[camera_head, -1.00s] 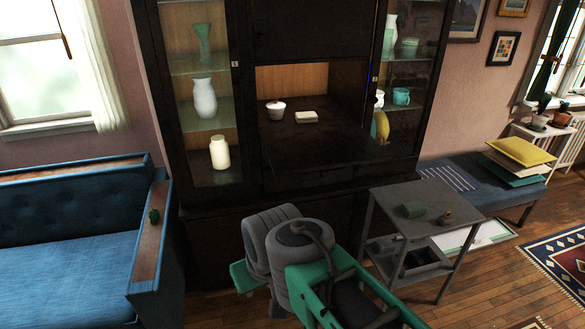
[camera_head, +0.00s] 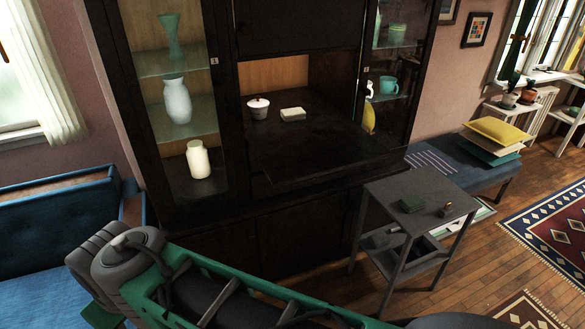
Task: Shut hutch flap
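The hutch flap (camera_head: 310,158) is a dark wood panel in the middle of the tall dark cabinet (camera_head: 228,170). It is folded down and lies open, roughly level, jutting out from the lit niche. A small white lidded pot (camera_head: 258,108) and a pale small box (camera_head: 293,114) stand behind it in the niche. My arm stretches along the bottom of the picture, in front of and below the flap, and is apart from it. My gripper is out of view.
A blue sofa (camera_head: 50,235) is at left, a bench (camera_head: 470,178) with cushions at right. Glass doors (camera_head: 180,75) flank the niche.

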